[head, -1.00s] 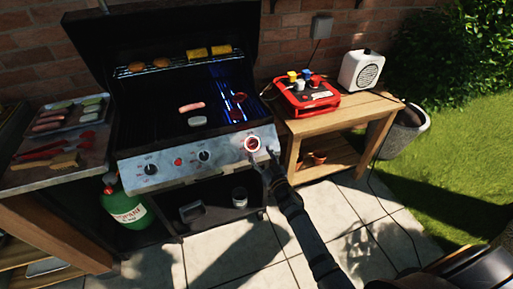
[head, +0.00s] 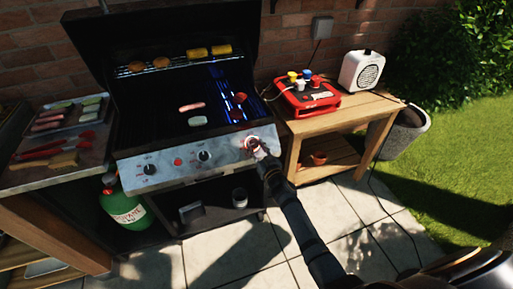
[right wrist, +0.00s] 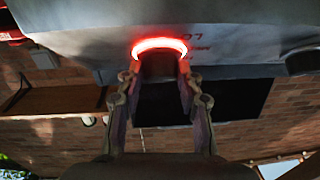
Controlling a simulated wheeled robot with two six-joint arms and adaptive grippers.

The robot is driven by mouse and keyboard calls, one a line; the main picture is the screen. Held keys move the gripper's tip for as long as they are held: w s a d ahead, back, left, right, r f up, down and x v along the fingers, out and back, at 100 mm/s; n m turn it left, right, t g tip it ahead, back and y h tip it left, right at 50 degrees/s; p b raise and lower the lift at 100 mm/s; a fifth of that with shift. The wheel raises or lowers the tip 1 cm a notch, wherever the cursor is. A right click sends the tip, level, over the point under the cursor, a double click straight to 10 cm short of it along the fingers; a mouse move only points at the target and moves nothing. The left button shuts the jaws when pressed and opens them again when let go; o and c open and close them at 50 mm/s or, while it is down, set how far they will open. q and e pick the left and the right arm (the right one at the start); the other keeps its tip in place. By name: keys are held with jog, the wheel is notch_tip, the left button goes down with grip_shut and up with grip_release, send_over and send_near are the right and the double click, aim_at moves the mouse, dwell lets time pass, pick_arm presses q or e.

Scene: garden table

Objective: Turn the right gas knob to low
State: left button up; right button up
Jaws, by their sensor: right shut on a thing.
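The gas grill's right knob (head: 250,142) is at the right end of the steel front panel (head: 226,150), with a red glowing ring around it. My right gripper (head: 257,148) is at this knob and partly covers it. In the right wrist view the dark knob (right wrist: 158,66) sits between the two fingertips of my right gripper (right wrist: 158,80), which are shut on it. The red ring (right wrist: 160,44) glows just behind it. Some panel lettering shows upside down there. The knob's pointer cannot be made out. My left gripper is not in view.
The middle knob (head: 203,156), a red button (head: 178,162) and the left knob (head: 150,169) are farther left on the panel. Blue flames burn at the grill's right, near sausages and patties. A wooden side table (head: 335,122) stands to the right with a red box (head: 306,97).

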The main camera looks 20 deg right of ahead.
jog(key=shift+w+d+r+n+g+y+p, duration=0.1)
jog(key=shift+r+n+g+y+p, duration=0.1)
jog(key=shift+n+y+p, duration=0.75)
jog(key=shift+s+d+r+n+g+y+p, duration=0.1)
jog(key=shift+n+g+y+p, duration=0.15)
jog(key=shift+n+p, duration=0.8)
jog(key=shift+w+d+r+n+g+y+p, duration=0.15)
jog(key=shift+n+y+p, duration=0.35)
jog(key=shift+p, duration=1.05)
jog(key=shift+f+n+g+y+p, duration=0.15)
jog(key=shift+n+g+y+p, duration=0.35)
jog(key=shift+n+y+p, duration=0.25)
jog(key=shift+d+f+n+g+y+p, duration=0.15)
jog(key=shift+n+g+y+p, duration=0.45)
jog(key=shift+n, duration=0.85)
jog(key=shift+y, duration=0.35)
jog(key=o, duration=1.2)
jog(key=shift+c, duration=0.2)
